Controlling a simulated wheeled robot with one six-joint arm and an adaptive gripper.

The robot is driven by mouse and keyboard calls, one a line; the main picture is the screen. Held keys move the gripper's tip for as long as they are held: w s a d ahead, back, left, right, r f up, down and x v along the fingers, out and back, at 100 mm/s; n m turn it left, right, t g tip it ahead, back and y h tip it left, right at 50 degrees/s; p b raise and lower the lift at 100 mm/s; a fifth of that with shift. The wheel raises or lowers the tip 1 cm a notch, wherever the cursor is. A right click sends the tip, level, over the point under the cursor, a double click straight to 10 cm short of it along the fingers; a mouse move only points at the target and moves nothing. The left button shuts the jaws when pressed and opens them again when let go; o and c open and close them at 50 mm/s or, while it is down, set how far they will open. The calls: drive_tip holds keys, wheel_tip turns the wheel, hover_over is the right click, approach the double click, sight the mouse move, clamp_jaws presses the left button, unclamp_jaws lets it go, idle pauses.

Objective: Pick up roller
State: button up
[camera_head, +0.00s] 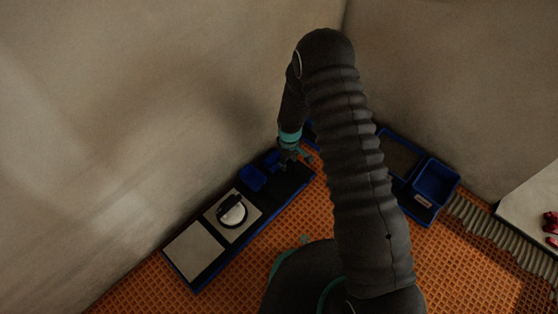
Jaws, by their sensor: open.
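My gripper (291,163) points down over the far end of a long dark blue tray (203,277) on the floor by the left wall. It is open, with its small fingers close above the tray. A small blue piece (253,178) lies just left of it in the tray. I cannot make out for certain which thing is the roller; it may be this blue piece or be hidden by the gripper. Whether the fingers touch anything is too small to tell.
The tray also bears a light tile (194,253) and another with a round black-handled tool (232,210). Blue bins (436,181) stand right of my arm, by a ribbed hose (485,222). A white surface (530,212) holds red items. Orange grid floor (285,227) is clear beside the tray.

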sight(289, 164)
drive_tip(key=f, duration=0.5)
drive_tip(key=shift+w+d+b, duration=0.2)
drive_tip(key=shift+b, duration=0.15)
drive_tip(key=shift+r, duration=0.1)
clamp_jaws()
